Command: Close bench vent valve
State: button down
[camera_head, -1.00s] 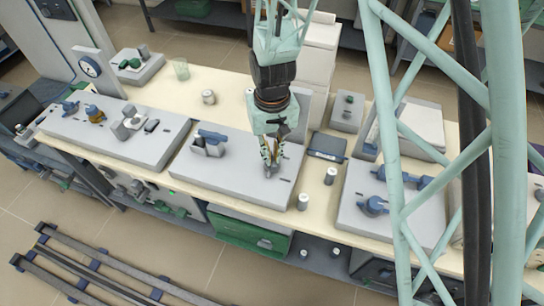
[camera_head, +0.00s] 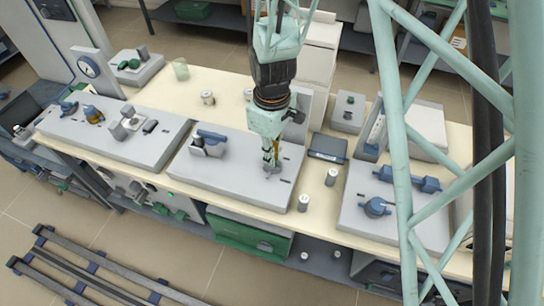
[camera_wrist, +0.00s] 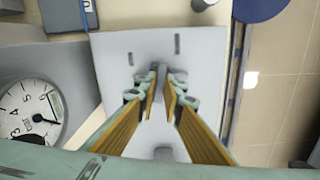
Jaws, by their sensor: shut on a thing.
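My gripper (camera_head: 271,166) points down at the middle grey panel (camera_head: 232,180), over its right half. In the wrist view its two fingertips (camera_wrist: 158,82) are shut on a small grey upright handle (camera_wrist: 160,70), one on each side. I take this handle to be the vent valve; no readable label shows. In the head view the fingers largely hide the handle. Two short dark slots lie on the panel beyond the handle in the wrist view. The handle's lower part is partly hidden between the fingers.
A grey block with a blue top (camera_head: 209,139) stands left on the same panel. A round dial (camera_wrist: 32,112) is close at left in the wrist view. Panels with blue valves (camera_head: 376,207) lie on both sides. Small metal cylinders (camera_head: 303,202) stand on the bench.

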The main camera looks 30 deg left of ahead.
jog(key=shift+n, duration=1.1)
jog(key=c, duration=2.7)
grip_release()
jog(key=shift+c, duration=0.2)
jog(key=shift+r, duration=0.25)
notch_tip(320, 180, up, 12)
jog(key=shift+f, duration=0.1)
